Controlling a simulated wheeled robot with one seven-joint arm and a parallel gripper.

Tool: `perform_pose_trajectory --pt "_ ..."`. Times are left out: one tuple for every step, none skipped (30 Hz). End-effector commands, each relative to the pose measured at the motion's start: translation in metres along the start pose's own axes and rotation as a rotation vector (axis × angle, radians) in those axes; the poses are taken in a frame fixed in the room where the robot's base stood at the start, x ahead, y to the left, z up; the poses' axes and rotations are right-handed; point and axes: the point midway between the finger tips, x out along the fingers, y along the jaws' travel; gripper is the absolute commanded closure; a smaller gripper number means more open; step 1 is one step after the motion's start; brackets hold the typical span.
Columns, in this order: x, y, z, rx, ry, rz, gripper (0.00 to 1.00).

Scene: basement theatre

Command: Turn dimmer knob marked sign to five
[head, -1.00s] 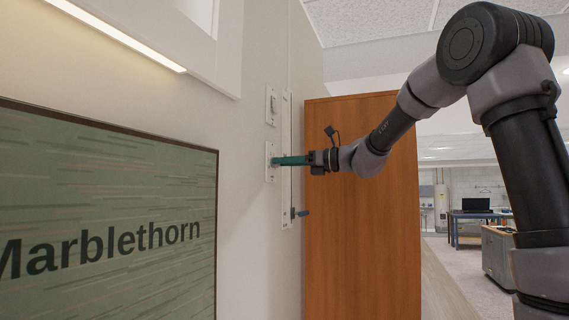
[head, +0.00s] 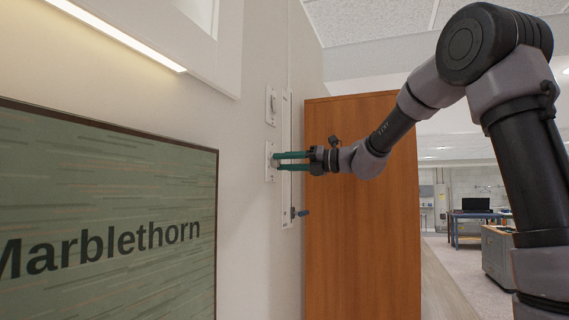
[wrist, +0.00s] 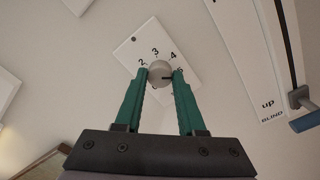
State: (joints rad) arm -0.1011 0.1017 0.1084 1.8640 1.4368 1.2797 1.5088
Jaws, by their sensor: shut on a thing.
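A round pale grey dimmer knob (wrist: 160,72) sits on a white plate (wrist: 128,48) on the wall. The plate shows 2, 3 and 4; a digit beside the right fingertip is partly hidden, as is a mark below the knob. The knob's dark pointer line faces right, towards that partly hidden digit. My gripper (wrist: 161,78) is shut on the knob, with one green finger on each side. In the head view my gripper (head: 276,161) reaches the wall plate (head: 269,173) from the right. The word "sign" cannot be read.
A switch plate (head: 271,105) is above the knob's plate. Beside it is a tall blind panel (head: 287,215) with a blue-handled lever (head: 301,213), also in the wrist view (wrist: 308,120). A framed green "Marblethorn" sign (head: 110,225) hangs at left; a wooden door-like panel (head: 360,240) stands behind my arm.

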Motion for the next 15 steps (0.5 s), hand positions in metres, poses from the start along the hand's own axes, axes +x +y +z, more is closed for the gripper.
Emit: perform_pose_trajectory --pt "-0.0003 -0.0021 -0.0020 0.008 0.004 -0.004 1.00" --pt "-0.0003 -0.0021 -0.0020 0.011 0.003 -0.004 1.00" --pt "-0.0003 -0.0021 -0.0020 0.014 0.003 -0.003 1.00" --pt "-0.0003 -0.0021 -0.0020 0.016 0.003 -0.003 1.00" --pt "-0.0003 -0.0021 -0.0020 0.017 0.003 -0.003 1.00" --pt "-0.0003 -0.0021 -0.0020 0.018 0.003 -0.003 1.00" --pt "-0.0003 -0.0021 -0.0020 0.018 0.003 -0.003 1.00" --pt "-0.0003 -0.0021 -0.0020 0.018 0.003 -0.003 1.00" --pt "-0.0003 -0.0022 -0.0020 0.018 0.003 -0.003 1.00" --pt "-0.0003 -0.0022 -0.0020 0.018 0.003 -0.003 1.00" --pt "-0.0003 -0.0022 -0.0020 0.018 0.003 -0.003 1.00" --pt "-0.0003 -0.0022 -0.0020 0.018 0.003 -0.003 1.00" --pt "-0.0003 -0.0021 -0.0020 0.018 0.003 -0.003 1.00" --pt "-0.0003 -0.0021 -0.0020 0.017 0.003 -0.003 1.00" --pt "-0.0003 -0.0021 -0.0020 0.017 0.003 -0.003 0.57"
